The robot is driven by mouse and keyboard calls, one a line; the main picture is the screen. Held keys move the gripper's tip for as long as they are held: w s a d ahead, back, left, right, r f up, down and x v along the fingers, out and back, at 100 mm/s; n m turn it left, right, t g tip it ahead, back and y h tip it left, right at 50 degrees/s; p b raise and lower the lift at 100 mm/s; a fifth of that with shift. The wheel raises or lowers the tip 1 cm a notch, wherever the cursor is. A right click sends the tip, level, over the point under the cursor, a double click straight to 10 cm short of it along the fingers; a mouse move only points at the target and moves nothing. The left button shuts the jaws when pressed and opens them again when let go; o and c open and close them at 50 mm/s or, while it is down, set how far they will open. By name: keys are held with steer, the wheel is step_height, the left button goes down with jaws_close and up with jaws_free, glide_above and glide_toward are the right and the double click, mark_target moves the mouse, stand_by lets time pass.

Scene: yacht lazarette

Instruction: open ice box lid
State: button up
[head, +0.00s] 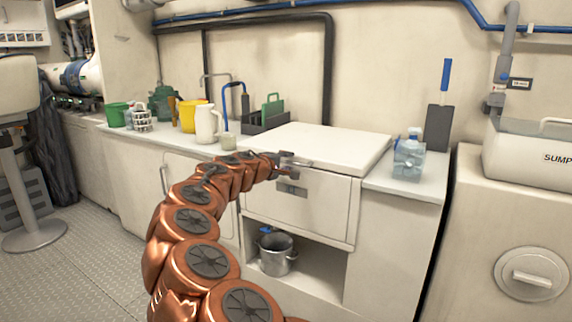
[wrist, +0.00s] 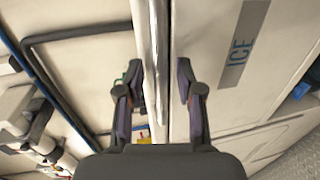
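The ice box lid (head: 330,144) is a thick white slab lying flat on the counter unit in the head view. It looks closed. Its front edge (wrist: 153,50) runs lengthwise through the wrist view. The ice box front (head: 300,205) below it carries a grey plate, which reads "ICE" in the wrist view (wrist: 243,45). My gripper (head: 292,163) is at the lid's front edge, near its left part. In the wrist view my gripper (wrist: 158,98) is open, one finger on the lid's top side and one on the front side. Contact cannot be told.
A clear water container (head: 409,157) stands right of the lid. A metal pot (head: 276,253) sits in the opening below. Pipes run along the back wall.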

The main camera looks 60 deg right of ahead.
jaws_close()
stand_by(0.7)
